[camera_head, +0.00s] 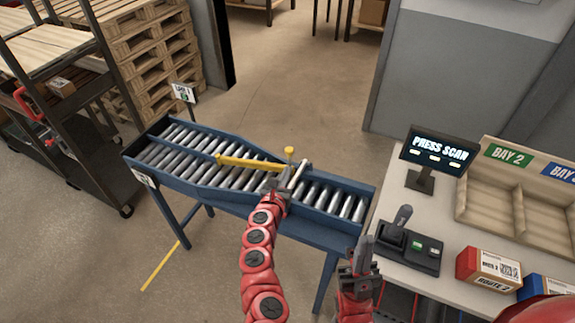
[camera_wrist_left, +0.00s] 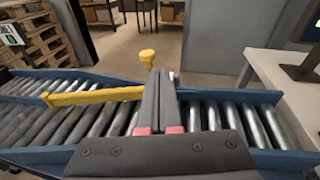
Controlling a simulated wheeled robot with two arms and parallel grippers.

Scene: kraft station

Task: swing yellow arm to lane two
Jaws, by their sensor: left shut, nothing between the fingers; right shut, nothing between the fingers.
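The yellow arm (camera_head: 248,162) lies across the blue roller conveyor (camera_head: 331,232), reaching left from near a yellow knob (camera_head: 289,151) at the far rail. It also shows in the left wrist view (camera_wrist_left: 95,96), with the knob (camera_wrist_left: 147,57) standing up behind my fingers. My left gripper (camera_head: 284,181) is shut and empty above the rollers, close to the knob end of the arm; whether it touches is unclear. A lane 1 sign (camera_head: 183,92) stands at the far left rail; another sign (camera_head: 145,179) is on the near left end. My right gripper (camera_head: 362,252) is shut and empty beside the table.
A table to the right holds a "PRESS SCAN" screen (camera_head: 441,150), a scanner stand (camera_head: 408,245), a wooden bay tray (camera_head: 486,208) and a red-ended box (camera_head: 487,268). A dark rack (camera_head: 62,100) and pallets (camera_head: 148,57) stand at the left. The floor behind the conveyor is clear.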

